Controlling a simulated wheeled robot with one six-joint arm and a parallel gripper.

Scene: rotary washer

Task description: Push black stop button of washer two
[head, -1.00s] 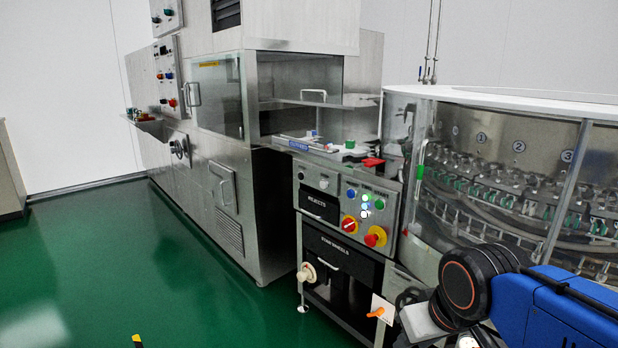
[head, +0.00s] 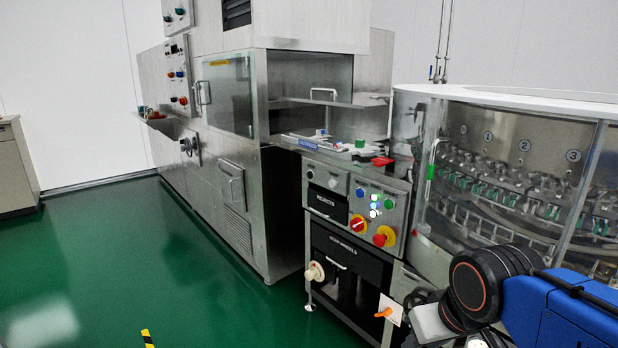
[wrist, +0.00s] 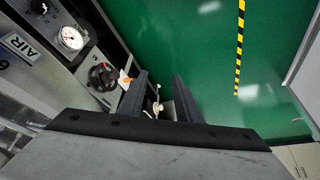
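A sloped grey control panel (head: 378,216) stands left of the round glass-fronted washer (head: 520,170) in the head view. It bears small blue and green buttons, lit white ones, a yellow-and-red switch (head: 358,225) and a red knob on yellow (head: 384,237). A small dark round control (head: 310,174) sits on the section to its left; I cannot tell whether it is the black stop button. No number two label for a washer is readable. My gripper (wrist: 159,75) is open and empty in the wrist view, pointing over the floor and the cabinet side.
A large steel machine (head: 240,150) with another button panel (head: 178,75) stands at the left. An orange lever (head: 384,312) juts out low on the cabinet. The wrist view shows a gauge (wrist: 70,38) and a dark handwheel (wrist: 102,76). Green floor (head: 110,270) is clear in front.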

